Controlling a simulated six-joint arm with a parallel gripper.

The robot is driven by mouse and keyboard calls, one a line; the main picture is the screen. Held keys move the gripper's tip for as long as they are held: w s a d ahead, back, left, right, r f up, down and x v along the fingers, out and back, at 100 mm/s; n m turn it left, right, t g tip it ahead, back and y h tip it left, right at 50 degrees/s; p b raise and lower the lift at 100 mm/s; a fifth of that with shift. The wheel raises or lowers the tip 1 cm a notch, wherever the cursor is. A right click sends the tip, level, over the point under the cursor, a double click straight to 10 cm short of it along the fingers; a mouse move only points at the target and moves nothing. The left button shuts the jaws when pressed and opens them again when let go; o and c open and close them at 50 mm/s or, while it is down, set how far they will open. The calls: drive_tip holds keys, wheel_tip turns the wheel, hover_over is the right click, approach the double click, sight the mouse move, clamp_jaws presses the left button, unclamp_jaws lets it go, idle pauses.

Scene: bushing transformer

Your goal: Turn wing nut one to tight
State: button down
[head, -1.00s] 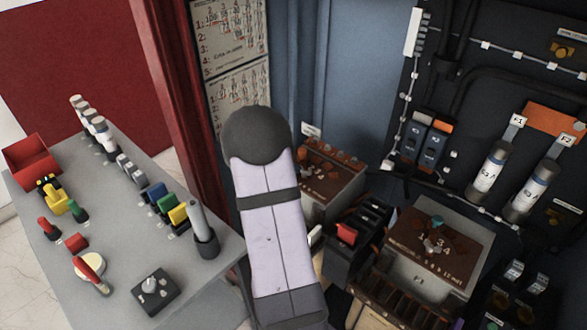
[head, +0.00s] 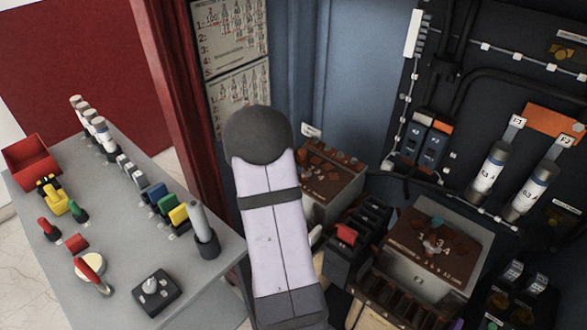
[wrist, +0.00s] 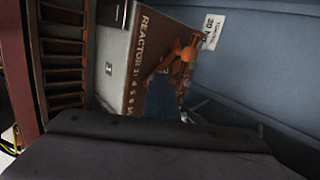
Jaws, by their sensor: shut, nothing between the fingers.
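Copper-coloured hardware (wrist: 180,62) sits on the plate; I cannot tell which piece is wing nut one. In the head view my arm hides the gripper. The right transformer box has a brown top plate (head: 408,235) with numbers and a small teal piece (head: 437,222). Another brown-topped box (head: 330,175) stands behind, partly hidden by my arm.
A grey table (head: 130,215) at left holds a red bin (head: 30,160), coloured blocks and cylinders. A black block with a red piece (head: 346,233) stands between the boxes. The back panel carries large fuses (head: 490,172). A blue wall (wrist: 270,80) closes the wrist view's right side.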

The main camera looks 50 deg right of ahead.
drive_tip(key=w+a+f+v, duration=0.1)
drive_tip(key=a+f+v, duration=0.1)
drive_tip(key=v, duration=1.1)
drive_tip(key=shift+w, duration=0.2)
